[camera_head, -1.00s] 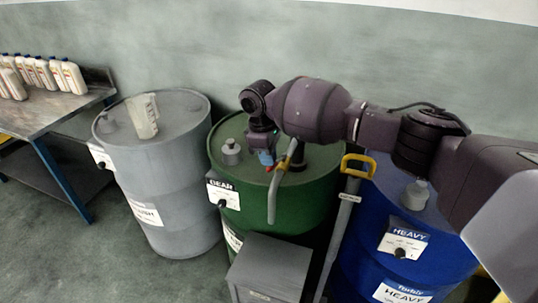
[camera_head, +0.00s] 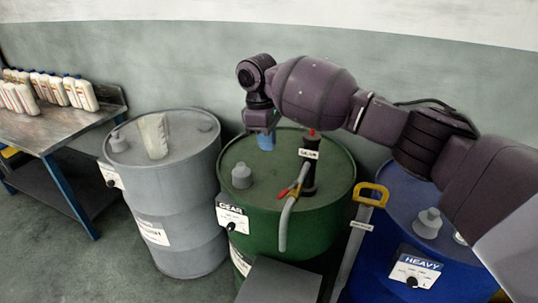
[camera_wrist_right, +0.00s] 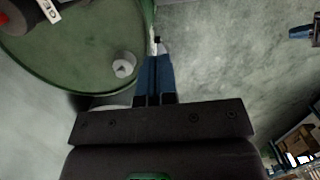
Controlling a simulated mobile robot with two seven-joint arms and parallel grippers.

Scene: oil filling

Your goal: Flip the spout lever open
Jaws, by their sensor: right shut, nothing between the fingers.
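A dark pump (camera_head: 310,172) with a red top and a label stands on the green GEAR drum (camera_head: 330,205). Its grey spout (camera_head: 286,224) bends down over the drum's front edge. A small red spout lever (camera_head: 284,192) sits at the spout's upper end; its exact angle is too small to tell. My right gripper (camera_head: 266,141) is above the rear left of the drum lid, apart from the spout and lever. In the right wrist view its blue fingers (camera_wrist_right: 155,65) are together and empty, and part of the pump label (camera_wrist_right: 47,11) shows. My left gripper is out of view.
A grey drum (camera_head: 180,225) with a translucent jug (camera_head: 154,136) on its lid stands left. A blue HEAVY drum (camera_head: 400,205) stands right. A yellow-handled cart (camera_head: 371,193) is between the green and blue drums. A metal table (camera_head: 40,130) holds several bottles.

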